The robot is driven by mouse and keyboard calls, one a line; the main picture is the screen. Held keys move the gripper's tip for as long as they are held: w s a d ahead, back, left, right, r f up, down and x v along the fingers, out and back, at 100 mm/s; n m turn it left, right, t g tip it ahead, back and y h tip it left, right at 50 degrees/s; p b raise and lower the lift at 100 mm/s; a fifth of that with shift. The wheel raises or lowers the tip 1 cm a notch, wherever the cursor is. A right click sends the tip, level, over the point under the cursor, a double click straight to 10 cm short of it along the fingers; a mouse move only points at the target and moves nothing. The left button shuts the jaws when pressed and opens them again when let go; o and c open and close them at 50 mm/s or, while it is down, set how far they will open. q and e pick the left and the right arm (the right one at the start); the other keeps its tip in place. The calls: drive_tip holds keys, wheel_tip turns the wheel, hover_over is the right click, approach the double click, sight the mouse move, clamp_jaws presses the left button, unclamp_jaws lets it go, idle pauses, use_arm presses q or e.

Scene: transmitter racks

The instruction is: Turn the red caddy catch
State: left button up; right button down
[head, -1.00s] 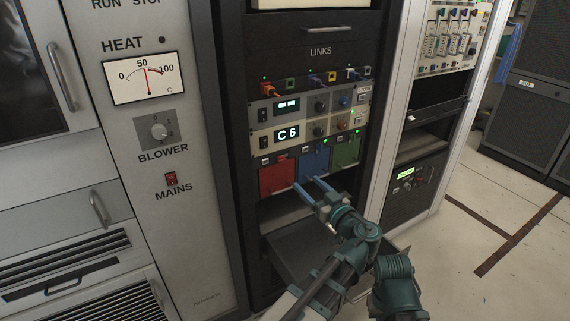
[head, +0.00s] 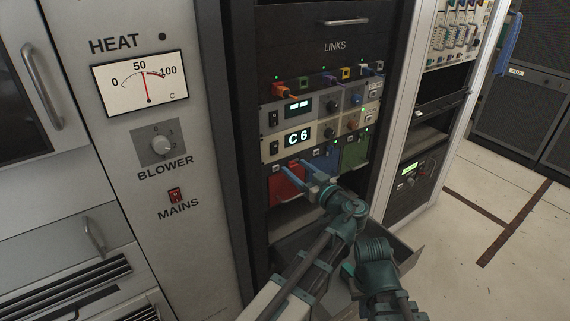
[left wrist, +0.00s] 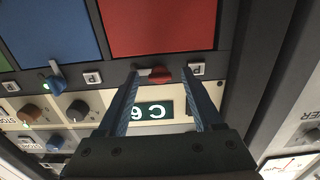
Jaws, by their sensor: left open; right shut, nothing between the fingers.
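The red caddy (head: 287,187) sits in the rack at the left of a blue caddy (head: 325,162) and a green caddy (head: 354,154). In the left wrist view, which is upside down, the red caddy (left wrist: 160,28) is at the top. Its red catch (left wrist: 161,75) lies crosswise at the caddy's edge. My left gripper (head: 295,164) is open, its blue fingers pointing at the catch. In the wrist view, the fingertips (left wrist: 160,84) stand on either side of the catch; I cannot tell whether they touch it. My right gripper is not visible, only its arm.
A unit with a "C 6" display (head: 298,138) sits directly above the caddies, with knobs close by. Cables plug in higher up. An open tray (head: 400,262) juts out below, near my arms. A dark rack post borders the red caddy.

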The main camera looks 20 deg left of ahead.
use_arm(q)
drive_tip(key=shift+w+a, duration=0.1)
drive_tip(key=shift+a, duration=0.05)
clamp_jaws()
drive_tip(key=shift+m, duration=0.3)
drive_tip(key=m, duration=0.3)
drive_tip(key=shift+m, duration=0.4)
drive_tip(key=m, duration=1.3)
drive_tip(key=shift+m, duration=0.4)
